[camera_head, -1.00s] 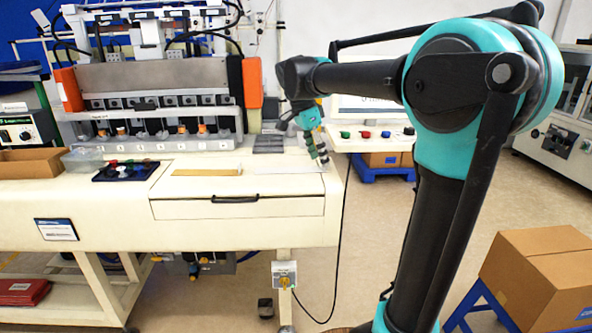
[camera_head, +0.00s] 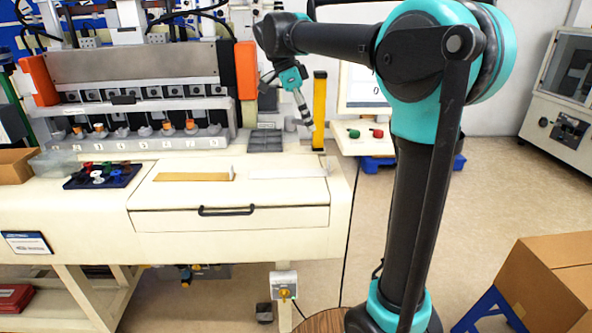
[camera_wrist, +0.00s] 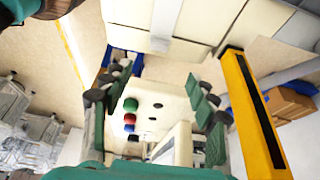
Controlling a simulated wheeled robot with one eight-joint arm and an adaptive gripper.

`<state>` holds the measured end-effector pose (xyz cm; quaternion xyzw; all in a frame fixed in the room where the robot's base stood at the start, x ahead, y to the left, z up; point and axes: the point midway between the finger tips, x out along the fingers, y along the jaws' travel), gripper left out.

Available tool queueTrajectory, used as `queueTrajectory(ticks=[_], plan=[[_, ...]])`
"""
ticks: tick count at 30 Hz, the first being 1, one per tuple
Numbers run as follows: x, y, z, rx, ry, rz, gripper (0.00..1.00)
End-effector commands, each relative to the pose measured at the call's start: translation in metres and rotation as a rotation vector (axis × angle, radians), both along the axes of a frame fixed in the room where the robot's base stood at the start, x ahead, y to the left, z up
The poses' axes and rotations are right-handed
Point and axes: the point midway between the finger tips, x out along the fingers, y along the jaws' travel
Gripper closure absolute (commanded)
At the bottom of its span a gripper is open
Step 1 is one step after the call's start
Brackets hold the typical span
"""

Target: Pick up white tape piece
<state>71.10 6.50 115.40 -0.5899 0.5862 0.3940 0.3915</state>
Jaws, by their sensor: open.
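A pale white strip (camera_head: 288,173), which looks like the white tape piece, lies flat on the right part of the machine's cream worktop. It is faint against the surface. A tan strip (camera_head: 194,177) lies to its left. My gripper (camera_head: 307,121) is up behind and above the worktop's right end, beside a yellow post, apart from both strips. In the wrist view my gripper (camera_wrist: 160,80) is open, its two dark green fingers spread with nothing between them. I cannot make out the white strip in the wrist view.
The yellow post (camera_head: 319,112) stands close to my gripper; it also shows in the wrist view (camera_wrist: 253,115). Grey trays (camera_head: 265,140) sit left of it. A dark tray of coloured parts (camera_head: 102,176) is at the left. A button panel (camera_head: 367,142) stands to the right.

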Motion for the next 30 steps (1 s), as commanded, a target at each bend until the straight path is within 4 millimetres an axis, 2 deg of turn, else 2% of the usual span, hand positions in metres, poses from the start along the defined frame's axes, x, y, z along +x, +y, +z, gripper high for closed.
queueTrajectory(ticks=[13, 17, 23, 30], plan=[[0.000, -0.034, -0.080, 0.000, 0.000, -0.001, 0.41], [0.000, -0.040, -0.095, 0.000, 0.000, 0.000, 0.41], [0.000, -0.044, -0.105, 0.000, 0.000, 0.001, 0.41], [-0.001, -0.060, -0.134, 0.000, 0.000, -0.001, 0.41]])
